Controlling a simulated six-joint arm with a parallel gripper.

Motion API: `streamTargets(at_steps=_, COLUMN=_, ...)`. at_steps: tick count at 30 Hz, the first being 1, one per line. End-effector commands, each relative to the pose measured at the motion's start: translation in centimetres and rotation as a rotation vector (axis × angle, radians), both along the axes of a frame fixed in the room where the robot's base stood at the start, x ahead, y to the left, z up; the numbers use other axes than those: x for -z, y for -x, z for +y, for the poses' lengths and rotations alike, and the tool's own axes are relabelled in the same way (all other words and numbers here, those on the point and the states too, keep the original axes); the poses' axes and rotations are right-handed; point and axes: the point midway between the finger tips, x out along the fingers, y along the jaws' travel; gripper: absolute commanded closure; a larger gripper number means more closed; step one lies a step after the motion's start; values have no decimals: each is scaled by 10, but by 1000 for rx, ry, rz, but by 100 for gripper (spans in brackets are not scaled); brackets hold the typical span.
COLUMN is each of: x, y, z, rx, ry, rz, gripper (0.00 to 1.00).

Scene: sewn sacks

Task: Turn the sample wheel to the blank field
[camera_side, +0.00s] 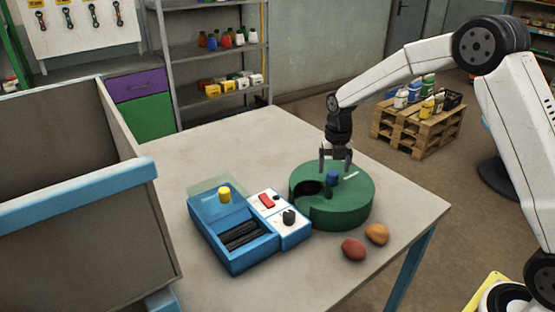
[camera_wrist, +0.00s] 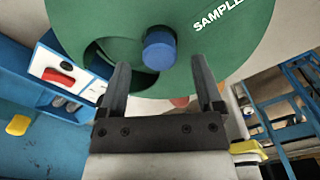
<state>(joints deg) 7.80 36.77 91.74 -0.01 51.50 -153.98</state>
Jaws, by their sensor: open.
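The sample wheel is a thick green disc (camera_side: 350,205) on the table, right of a blue device. A blue knob (camera_side: 333,178) stands up from its top, and a dark curved opening lies to the left of the knob. My gripper (camera_side: 336,170) points down over the wheel with its fingers apart near the blue knob. In the wrist view the knob (camera_wrist: 159,48) shows just beyond and between my open fingertips (camera_wrist: 158,65). It is not gripped. The word "SAMPLE" (camera_wrist: 219,14) is printed on the wheel's top. No blank field can be made out.
The blue device (camera_side: 245,232) with a yellow knob, red switch and black dial stands close left of the wheel. A red-brown lump (camera_side: 353,249) and an orange-brown lump (camera_side: 377,234) lie in front of the wheel. A large grey bin with a blue rim (camera_side: 75,213) is at far left. The table's back left is clear.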

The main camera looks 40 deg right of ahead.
Motion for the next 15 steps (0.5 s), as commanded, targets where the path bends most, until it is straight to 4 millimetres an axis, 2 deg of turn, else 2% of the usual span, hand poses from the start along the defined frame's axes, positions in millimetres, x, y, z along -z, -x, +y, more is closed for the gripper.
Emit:
streamTargets(at_steps=9, x=-41, y=-1, z=0, rx=0, ry=1, rz=-3, gripper=16)
streamTargets(at_steps=15, x=-50, y=0, z=0, rx=0, ry=1, rz=-1, gripper=16)
